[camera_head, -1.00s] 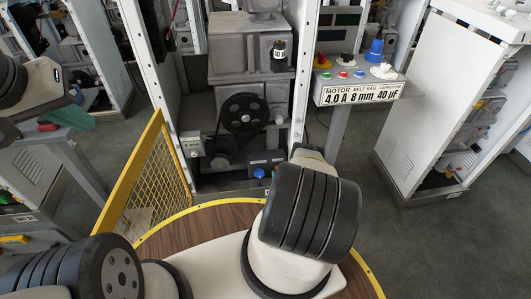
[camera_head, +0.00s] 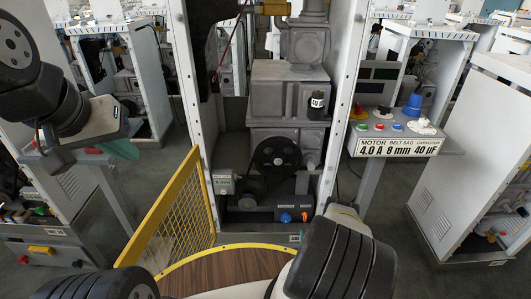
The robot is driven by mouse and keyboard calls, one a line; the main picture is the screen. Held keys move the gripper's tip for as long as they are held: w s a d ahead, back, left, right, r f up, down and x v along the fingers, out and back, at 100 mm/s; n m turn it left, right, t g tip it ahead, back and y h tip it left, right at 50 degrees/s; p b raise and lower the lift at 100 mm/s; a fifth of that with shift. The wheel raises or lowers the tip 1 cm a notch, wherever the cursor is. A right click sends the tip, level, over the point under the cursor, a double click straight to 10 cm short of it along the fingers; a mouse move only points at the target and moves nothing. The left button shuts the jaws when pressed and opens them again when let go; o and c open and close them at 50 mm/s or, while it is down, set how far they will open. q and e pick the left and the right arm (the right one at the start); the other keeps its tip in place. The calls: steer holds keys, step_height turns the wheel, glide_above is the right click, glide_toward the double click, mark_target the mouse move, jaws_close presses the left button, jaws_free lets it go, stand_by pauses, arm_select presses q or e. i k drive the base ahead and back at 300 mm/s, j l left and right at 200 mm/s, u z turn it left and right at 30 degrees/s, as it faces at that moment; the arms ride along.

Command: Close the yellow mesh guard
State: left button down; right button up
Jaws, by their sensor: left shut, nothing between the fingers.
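The yellow mesh guard (camera_head: 178,215) stands open at the left post of the white machine cabinet. It slants from that post toward me and to the left, leaving the cabinet front uncovered. My left gripper (camera_head: 85,133) is at the left edge of the head view, over a grey panel and well to the left of the guard, apart from it. It is shut and holds nothing; its fingers are hard to make out. My right arm (camera_head: 335,258) shows in front at the lower right, but its gripper does not show.
A control panel (camera_head: 395,145) with knobs stands right of the cabinet. A white cabinet (camera_head: 470,165) is farther right. Grey floor lies between them.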

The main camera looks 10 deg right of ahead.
mark_target(131, 253)
steer(key=k+j, duration=0.2)
steer(key=k, duration=0.3)
steer(key=k+j, duration=0.15)
steer(key=k, duration=0.35)
